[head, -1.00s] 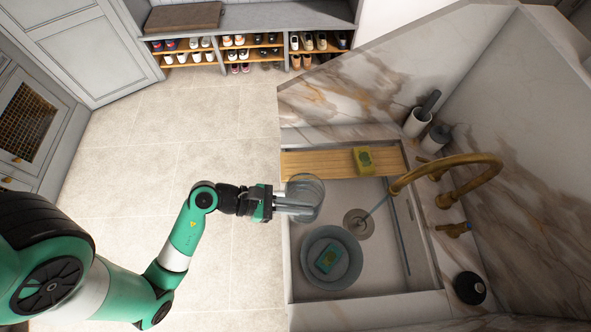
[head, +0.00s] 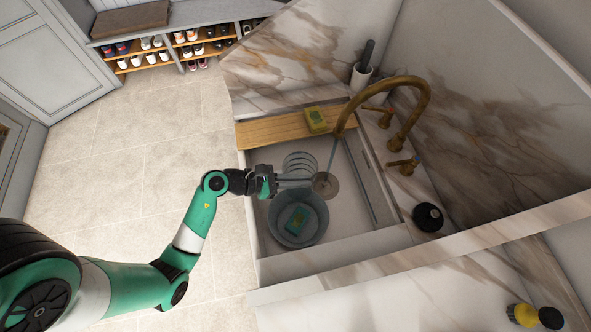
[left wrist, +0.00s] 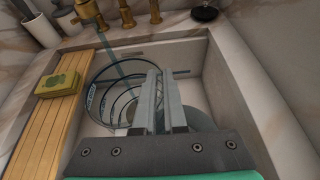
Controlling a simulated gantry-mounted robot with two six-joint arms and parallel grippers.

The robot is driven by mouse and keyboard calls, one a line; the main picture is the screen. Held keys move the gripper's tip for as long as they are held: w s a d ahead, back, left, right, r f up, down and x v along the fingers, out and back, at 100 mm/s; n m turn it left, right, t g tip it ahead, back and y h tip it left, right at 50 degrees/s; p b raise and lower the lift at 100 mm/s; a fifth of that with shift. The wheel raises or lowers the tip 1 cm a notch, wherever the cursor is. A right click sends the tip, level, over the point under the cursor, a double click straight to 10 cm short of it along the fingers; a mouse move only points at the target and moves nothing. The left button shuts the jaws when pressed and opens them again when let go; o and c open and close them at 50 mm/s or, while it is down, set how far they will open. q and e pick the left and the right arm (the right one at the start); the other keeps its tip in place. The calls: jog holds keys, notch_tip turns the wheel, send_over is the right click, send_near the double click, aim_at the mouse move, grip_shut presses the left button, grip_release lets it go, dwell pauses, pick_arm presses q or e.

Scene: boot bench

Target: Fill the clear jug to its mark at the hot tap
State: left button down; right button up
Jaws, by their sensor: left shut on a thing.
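The clear jug (head: 299,164) is over the sink, and it also shows in the left wrist view (left wrist: 92,98). My left gripper (head: 287,182) is shut on the jug, at the jug's near side in the head view. The brass tap (head: 424,92) arches over the sink, and a thin stream of water (head: 333,158) falls from its spout towards the drain (head: 325,186). In the head view the stream falls just right of the jug. The water level and mark cannot be made out. My right gripper is not in view.
A grey bowl (head: 322,218) with a green-and-blue packet stands in the sink. A wooden board (head: 270,132) spans the sink's far side, with a yellow-green sponge (head: 316,120) on it. Brass handles (head: 403,167) and a black round object (head: 428,217) are right of the sink.

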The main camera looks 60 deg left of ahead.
pick_arm(q)
jog(key=w+b, duration=0.3)
jog(key=w, duration=0.8)
jog(key=shift+a, duration=0.3)
jog(key=shift+r, duration=0.1)
dwell(3.2)
jog(key=s+p, duration=0.1)
jog(key=s, duration=0.1)
jog(key=s+d+p, duration=0.1)
jog(key=s, duration=0.1)
jog(key=shift+s+p, duration=0.4)
